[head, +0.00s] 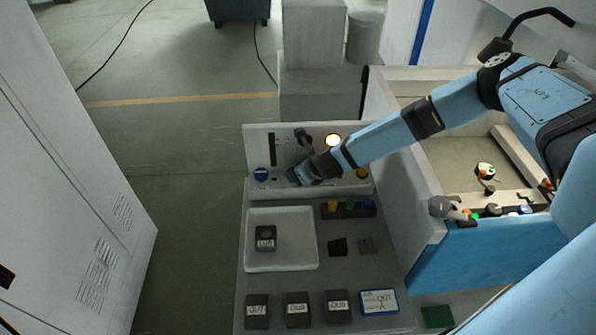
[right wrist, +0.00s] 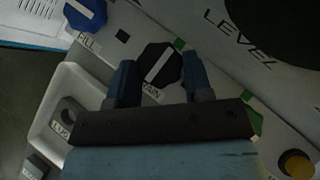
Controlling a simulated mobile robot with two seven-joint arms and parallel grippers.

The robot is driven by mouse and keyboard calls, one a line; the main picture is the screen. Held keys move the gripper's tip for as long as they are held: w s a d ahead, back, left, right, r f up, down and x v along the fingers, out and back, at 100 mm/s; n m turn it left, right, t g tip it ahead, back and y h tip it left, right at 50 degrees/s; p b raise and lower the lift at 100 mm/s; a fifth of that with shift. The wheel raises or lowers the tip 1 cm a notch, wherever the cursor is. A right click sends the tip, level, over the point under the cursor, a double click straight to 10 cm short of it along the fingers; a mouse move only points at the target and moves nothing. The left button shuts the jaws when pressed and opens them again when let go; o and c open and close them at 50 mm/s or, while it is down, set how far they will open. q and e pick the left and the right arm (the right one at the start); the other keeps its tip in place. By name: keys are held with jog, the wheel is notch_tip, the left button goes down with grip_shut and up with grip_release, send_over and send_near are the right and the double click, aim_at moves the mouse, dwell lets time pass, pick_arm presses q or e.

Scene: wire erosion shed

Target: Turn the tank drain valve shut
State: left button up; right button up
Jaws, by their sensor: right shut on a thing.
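The drain valve knob (right wrist: 160,63) is black with a white pointer line, on the light panel in the right wrist view. Its label is partly covered; only "AIN" reads. In the head view my right gripper (head: 298,178) is against the upright panel (head: 256,143) and hides the knob. My left gripper is not in view.
A blue knob labelled FILL (right wrist: 86,14) sits left of the drain knob. A white tray (head: 252,261) holding a dark block (head: 265,238) lies below the panel. Several labelled blocks line the front. A button box (head: 348,208) stands beside the tray.

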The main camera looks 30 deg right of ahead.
jog(key=m+h, duration=0.2)
jog(key=m, duration=0.1)
jog(key=shift+a, duration=0.2)
jog(key=m+h, duration=0.2)
jog(key=m, duration=0.1)
jog(key=m+h, duration=0.1)
jog(key=shift+a+f+m+h, duration=0.1)
jog(key=shift+a+m+h, duration=0.2)
jog(key=shift+h, duration=0.1)
jog(key=m+h, duration=0.1)
jog(key=m+g+h, duration=0.1)
jog(key=m, duration=0.1)
jog(key=m+g+h, duration=0.1)
jog(key=shift+w+a+m, duration=0.15)
jog(key=shift+a+m, duration=0.1)
jog(key=shift+m, duration=0.05)
jog(key=shift+w+m+g+h, duration=0.2)
jog(key=shift+m+g+h, duration=0.95)
jog(key=shift+m, duration=0.85)
jog(key=o, duration=0.7)
jog(key=shift+c, duration=0.2)
